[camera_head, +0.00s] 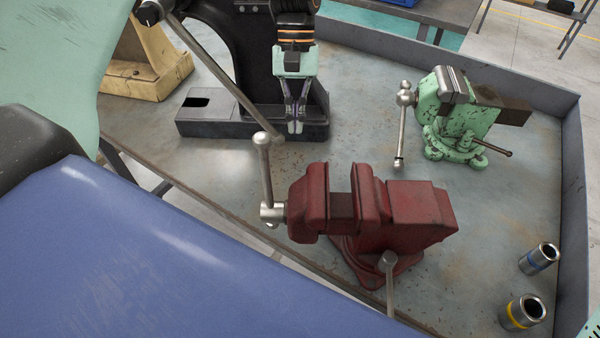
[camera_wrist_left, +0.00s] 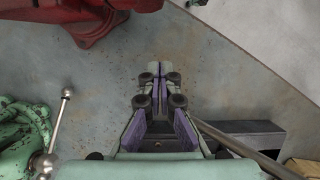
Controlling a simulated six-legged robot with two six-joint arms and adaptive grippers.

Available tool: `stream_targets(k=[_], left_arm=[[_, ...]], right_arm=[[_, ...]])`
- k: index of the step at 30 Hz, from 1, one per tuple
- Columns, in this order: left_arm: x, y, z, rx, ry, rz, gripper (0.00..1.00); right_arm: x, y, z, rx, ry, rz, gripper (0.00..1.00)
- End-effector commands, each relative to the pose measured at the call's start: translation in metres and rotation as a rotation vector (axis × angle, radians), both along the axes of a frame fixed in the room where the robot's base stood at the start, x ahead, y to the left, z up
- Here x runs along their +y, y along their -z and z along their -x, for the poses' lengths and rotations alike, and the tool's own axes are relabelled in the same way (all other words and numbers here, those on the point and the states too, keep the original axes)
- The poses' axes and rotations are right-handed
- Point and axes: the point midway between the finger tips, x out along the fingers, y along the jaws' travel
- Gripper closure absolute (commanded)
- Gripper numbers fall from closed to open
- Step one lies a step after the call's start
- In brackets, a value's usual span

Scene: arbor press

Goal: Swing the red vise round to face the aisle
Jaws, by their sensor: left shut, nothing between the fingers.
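The red vise (camera_head: 415,208) stands near the bench's front edge in the head view. Its jaws and screw end point left, its blocky rear end points right, and its round base sits on the bench top. A steel handle (camera_head: 265,180) stands upright at its screw end, and a lever (camera_head: 389,280) hangs at its base. Part of the vise (camera_wrist_left: 92,18) shows at the top left of the left wrist view. My left gripper (camera_head: 296,125) is shut and empty, pointing down behind the vise and apart from it. It also shows in the wrist view (camera_wrist_left: 162,75). My right gripper is not in view.
A green vise (camera_head: 460,125) stands at the back right. A black arbor press (camera_head: 225,120) with a long steel lever (camera_head: 215,70) is at the back left. Two steel sockets (camera_head: 522,313) (camera_head: 540,258) stand at the right, by the raised bench rim (camera_head: 573,170). Bare metal lies between the vises.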

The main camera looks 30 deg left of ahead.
Motion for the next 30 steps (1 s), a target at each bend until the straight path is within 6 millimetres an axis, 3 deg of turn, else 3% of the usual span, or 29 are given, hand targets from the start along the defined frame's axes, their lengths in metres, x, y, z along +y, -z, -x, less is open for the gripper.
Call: stream_targets(k=[16,24,30], left_arm=[[-0.016,0.088,0.036,0.005,0.000,0.000,1.00],[-0.031,0.087,0.062,0.001,0.002,0.000,1.00],[-0.035,0.088,0.068,0.000,0.001,0.000,1.00]], right_arm=[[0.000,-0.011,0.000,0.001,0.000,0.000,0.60],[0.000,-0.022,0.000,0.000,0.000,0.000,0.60],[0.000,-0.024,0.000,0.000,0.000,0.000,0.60]])
